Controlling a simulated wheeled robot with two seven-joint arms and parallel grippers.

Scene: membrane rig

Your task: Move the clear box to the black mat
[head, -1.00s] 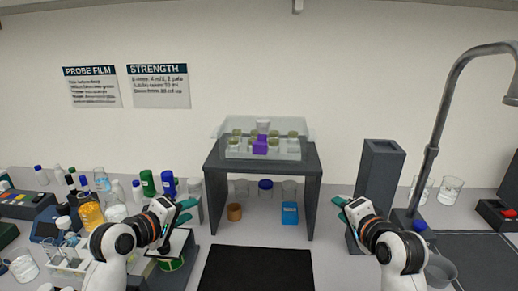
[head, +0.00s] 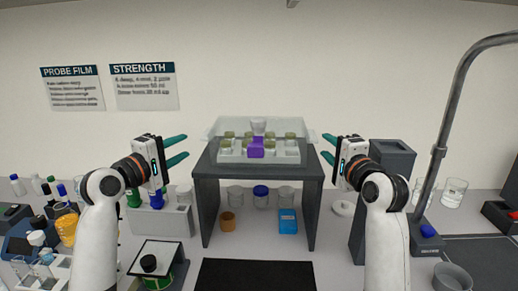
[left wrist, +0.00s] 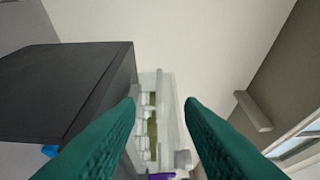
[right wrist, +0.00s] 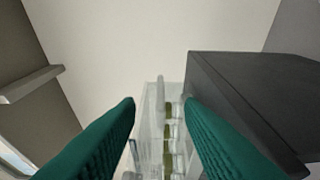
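The clear box (head: 289,127) stands on top of the dark grey shelf stand (head: 208,190), with several green-topped jars and a purple block (head: 256,148) in it. It also shows between the fingers in the left wrist view (left wrist: 167,110) and in the right wrist view (right wrist: 152,125). The black mat (head: 256,275) lies bare on the bench in front of the stand. My left gripper (head: 186,149) is open and empty, apart from the box's left side. My right gripper (head: 328,148) is open and empty at the box's right side; I cannot tell whether it touches.
Under the stand are glass jars, an orange cup (head: 228,222) and a blue box (head: 287,221). A tall dark block (head: 389,158) and a curved grey pipe (head: 440,130) stand to the right. Bottles and racks crowd the left bench.

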